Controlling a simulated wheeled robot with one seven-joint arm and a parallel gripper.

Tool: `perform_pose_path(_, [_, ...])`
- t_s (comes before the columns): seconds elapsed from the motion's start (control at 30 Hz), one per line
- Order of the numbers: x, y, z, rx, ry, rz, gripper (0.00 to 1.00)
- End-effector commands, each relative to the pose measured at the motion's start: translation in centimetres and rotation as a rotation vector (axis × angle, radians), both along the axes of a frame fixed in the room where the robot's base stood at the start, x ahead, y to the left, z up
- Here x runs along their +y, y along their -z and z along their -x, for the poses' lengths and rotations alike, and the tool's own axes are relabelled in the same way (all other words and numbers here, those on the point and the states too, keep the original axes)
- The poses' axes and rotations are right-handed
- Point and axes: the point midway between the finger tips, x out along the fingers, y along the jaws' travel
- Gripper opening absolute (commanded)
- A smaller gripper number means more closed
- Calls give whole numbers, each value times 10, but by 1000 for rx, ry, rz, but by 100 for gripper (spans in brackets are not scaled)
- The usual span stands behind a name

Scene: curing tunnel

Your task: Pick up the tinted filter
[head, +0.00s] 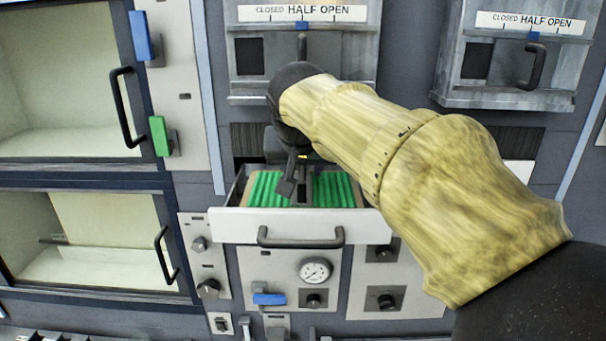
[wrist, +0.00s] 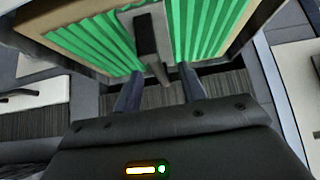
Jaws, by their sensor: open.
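A green ribbed insert (wrist: 92,45) lies in a pulled-out white drawer; it also shows in the head view (head: 335,189). A narrow grey piece with a dark bar (wrist: 146,38) crosses the middle of the insert. It may be the tinted filter, but I cannot tell for sure. My gripper (wrist: 158,82) is open, its two dark fingers on either side of the bar's near end, with gaps showing. I cannot tell the depth between them. In the head view my gripper (head: 291,188) is over the drawer, and my arm hides part of it.
The drawer front (head: 225,226) has a black handle (head: 300,238). Above are two grey shutters with "HALF OPEN" labels (head: 303,13). Glass-fronted chambers (head: 60,80) with black handles stand at the left. Knobs and a gauge (head: 315,271) sit below the drawer.

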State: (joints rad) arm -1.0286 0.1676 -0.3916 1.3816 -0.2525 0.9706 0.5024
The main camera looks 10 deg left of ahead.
Motion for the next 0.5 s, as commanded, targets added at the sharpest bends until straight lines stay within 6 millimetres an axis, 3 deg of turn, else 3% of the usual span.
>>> perform_pose_path(0.33, [1,3,-2,0,-1,0,41])
perform_pose_path(0.5, [1,2,-2,0,-1,-1,24])
